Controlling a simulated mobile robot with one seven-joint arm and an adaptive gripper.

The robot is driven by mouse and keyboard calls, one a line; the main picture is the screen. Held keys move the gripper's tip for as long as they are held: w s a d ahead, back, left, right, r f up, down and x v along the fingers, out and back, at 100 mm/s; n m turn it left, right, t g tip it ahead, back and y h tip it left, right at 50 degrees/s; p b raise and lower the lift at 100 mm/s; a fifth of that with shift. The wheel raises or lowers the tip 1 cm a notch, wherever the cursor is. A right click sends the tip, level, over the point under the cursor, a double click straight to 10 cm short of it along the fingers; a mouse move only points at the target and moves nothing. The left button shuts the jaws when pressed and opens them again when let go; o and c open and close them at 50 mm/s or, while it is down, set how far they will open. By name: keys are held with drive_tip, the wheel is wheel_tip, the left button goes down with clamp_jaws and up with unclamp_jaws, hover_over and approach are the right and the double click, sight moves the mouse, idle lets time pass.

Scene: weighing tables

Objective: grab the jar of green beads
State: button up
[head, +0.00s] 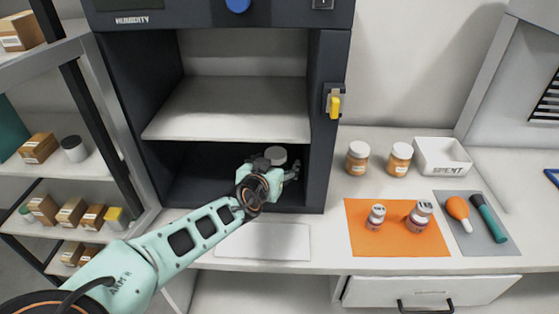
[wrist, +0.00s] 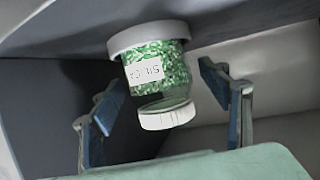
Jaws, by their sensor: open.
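The jar of green beads (wrist: 158,72) is clear glass with a white ribbed lid and a white label reading "SILICA". It appears upside down in the wrist view, its base end at a white round piece (wrist: 125,39). My gripper (head: 279,170) reaches into that compartment. In the wrist view my gripper (wrist: 162,112) is open, one finger on each side of the jar, with visible gaps and nothing held.
The cabinet shelf (head: 230,108) lies above my gripper, and the cabinet's right post (head: 322,130) stands close beside it. On the counter right are two amber jars (head: 358,158), an orange mat (head: 370,243) with two small bottles, and a white "SPENT" bin (head: 442,157).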

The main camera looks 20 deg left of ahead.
drive_tip(key=shift+s, duration=0.1)
drive_tip(key=c, duration=1.3)
drive_tip(key=shift+c, duration=0.9)
drive_tip(key=shift+r, duration=0.1)
